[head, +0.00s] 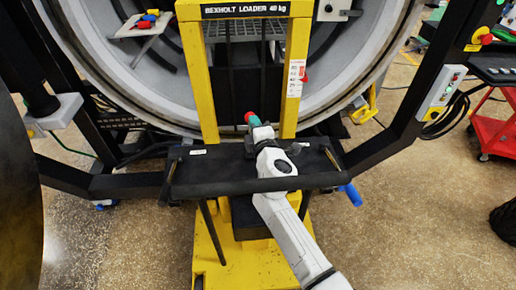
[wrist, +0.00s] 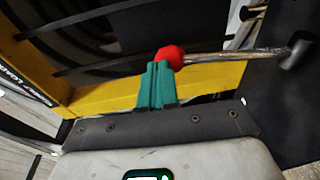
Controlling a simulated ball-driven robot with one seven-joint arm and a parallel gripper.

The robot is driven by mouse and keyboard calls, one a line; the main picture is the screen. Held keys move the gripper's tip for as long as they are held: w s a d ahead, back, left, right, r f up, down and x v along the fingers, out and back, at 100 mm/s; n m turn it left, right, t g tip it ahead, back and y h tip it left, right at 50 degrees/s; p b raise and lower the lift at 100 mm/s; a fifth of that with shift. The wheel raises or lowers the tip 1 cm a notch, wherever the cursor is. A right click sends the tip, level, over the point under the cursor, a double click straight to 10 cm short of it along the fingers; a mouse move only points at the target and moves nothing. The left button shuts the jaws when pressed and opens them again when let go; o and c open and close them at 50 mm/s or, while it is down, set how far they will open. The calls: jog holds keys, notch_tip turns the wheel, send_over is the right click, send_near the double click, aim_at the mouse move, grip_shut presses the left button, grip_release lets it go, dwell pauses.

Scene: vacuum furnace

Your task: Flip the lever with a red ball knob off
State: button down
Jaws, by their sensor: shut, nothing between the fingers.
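The red ball knob (wrist: 170,57) shows in the wrist view, on the end of a shiny metal lever rod (wrist: 230,56). The rod runs right from the knob to a dark pivot (wrist: 297,52). My gripper (wrist: 157,72) has its teal fingers shut together, with nothing between them. The fingertips are right at the knob's left and lower side; I cannot tell whether they touch it. In the head view my gripper (head: 252,120) is above the black loader platform, between the yellow posts. My gripper and wrist hide most of the lever there.
The black platform (head: 205,173) of the yellow loader (head: 197,70) lies under my arm. Behind it is the round furnace opening (head: 110,90). A small shelf with coloured pieces (head: 140,28) is at upper left. A control box (head: 442,88) is on the right frame, beside a red cart (head: 495,130).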

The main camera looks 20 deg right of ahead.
jog(key=shift+g, duration=0.3)
jog(key=w, duration=0.2)
jog(key=w+d+b, duration=0.1)
jog(key=w, duration=0.1)
jog(key=shift+d+f, duration=0.1)
jog(key=shift+d, duration=0.1)
jog(key=shift+w+d+r+b, duration=0.1)
jog(key=shift+w+r+b, duration=0.15)
jog(key=shift+b, duration=0.1)
jog(key=shift+w+r, duration=0.1)
